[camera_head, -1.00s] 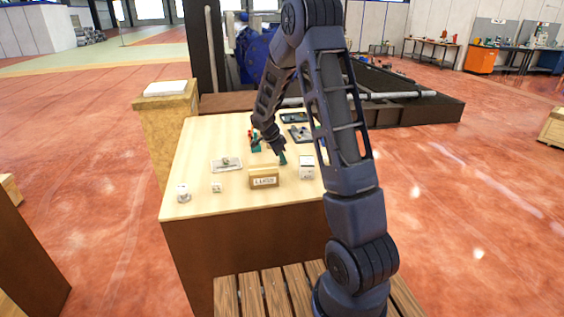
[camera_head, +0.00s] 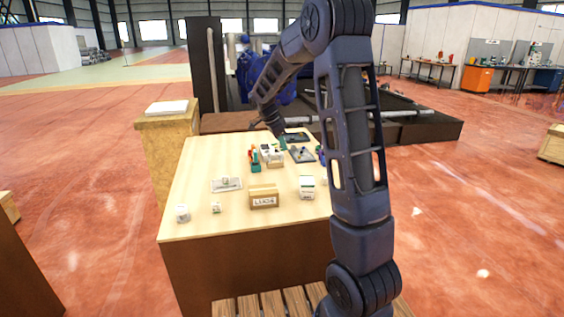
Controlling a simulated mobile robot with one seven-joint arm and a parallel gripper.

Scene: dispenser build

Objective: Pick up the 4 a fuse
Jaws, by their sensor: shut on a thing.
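My gripper (camera_head: 282,142) shows small and partly dark, with green at its fingertips, over the back part of the wooden table (camera_head: 200,160). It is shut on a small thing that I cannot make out. It is near the dark trays and behind a small pale box. I cannot pick out the 4 a fuse by its look or label at this size.
A box labelled LUGS (camera_head: 264,198), a white box (camera_head: 307,187) and a clear tray (camera_head: 227,185) stand in front. Red and green items (camera_head: 254,159), a pale box (camera_head: 274,158) and a dark tray (camera_head: 302,156) lie behind. My arm hides the table's right side.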

